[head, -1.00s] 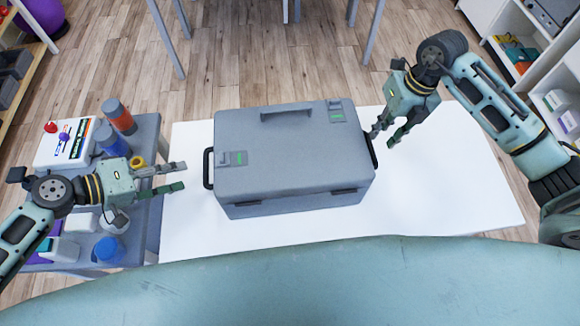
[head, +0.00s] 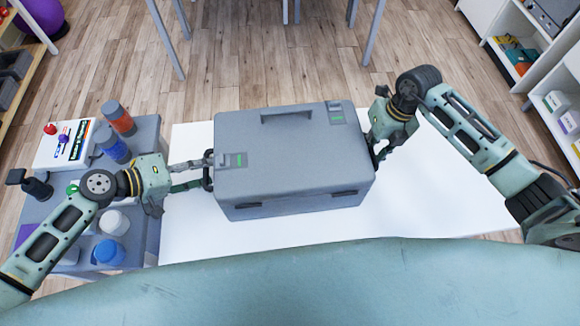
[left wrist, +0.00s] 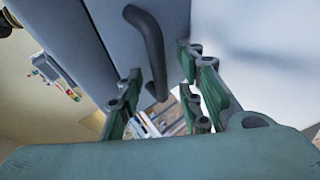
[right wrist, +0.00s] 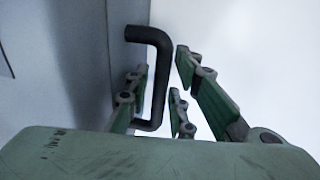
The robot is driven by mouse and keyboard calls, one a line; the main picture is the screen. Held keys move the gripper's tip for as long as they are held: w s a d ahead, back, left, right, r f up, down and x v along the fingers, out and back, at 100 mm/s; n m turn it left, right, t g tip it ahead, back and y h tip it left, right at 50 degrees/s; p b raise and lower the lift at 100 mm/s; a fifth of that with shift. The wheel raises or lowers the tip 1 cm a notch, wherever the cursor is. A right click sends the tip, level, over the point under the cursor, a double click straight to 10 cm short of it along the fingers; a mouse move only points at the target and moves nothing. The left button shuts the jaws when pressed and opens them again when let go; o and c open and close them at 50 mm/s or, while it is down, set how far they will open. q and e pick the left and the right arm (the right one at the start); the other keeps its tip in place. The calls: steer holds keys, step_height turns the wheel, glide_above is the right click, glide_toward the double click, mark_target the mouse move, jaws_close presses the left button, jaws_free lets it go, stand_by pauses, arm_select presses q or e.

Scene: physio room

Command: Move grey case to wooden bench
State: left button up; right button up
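The grey case (head: 290,160) sits closed on a white table (head: 440,190), with a black handle on each end. My left gripper (head: 205,172) is at the case's left handle. In the left wrist view its fingers (left wrist: 165,95) are apart, with the black handle (left wrist: 150,50) between or just beyond them. My right gripper (head: 378,150) is at the right handle, largely hiding it in the head view. In the right wrist view its fingers (right wrist: 158,90) are apart on either side of the handle (right wrist: 158,75). The wooden bench cannot be made out.
A grey side table (head: 145,230) on the left holds several bottles, including a blue-capped one (head: 108,250), and a white box (head: 65,145). White shelves (head: 540,80) stand at the right. Table legs (head: 165,40) rise beyond open wooden floor (head: 260,60).

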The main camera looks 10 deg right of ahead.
arm_select(q)
steer(key=shift+c, duration=0.3)
arm_select(e)
steer(key=shift+c, duration=0.2)
arm_select(q)
steer(key=c, duration=0.6)
arm_select(e)
jaws_close()
arm_select(q)
jaws_close()
steer(key=shift+w+r, duration=0.1)
steer(key=shift+r, duration=0.1)
arm_select(e)
steer(key=shift+w+r, duration=0.1)
steer(key=shift+r, duration=0.1)
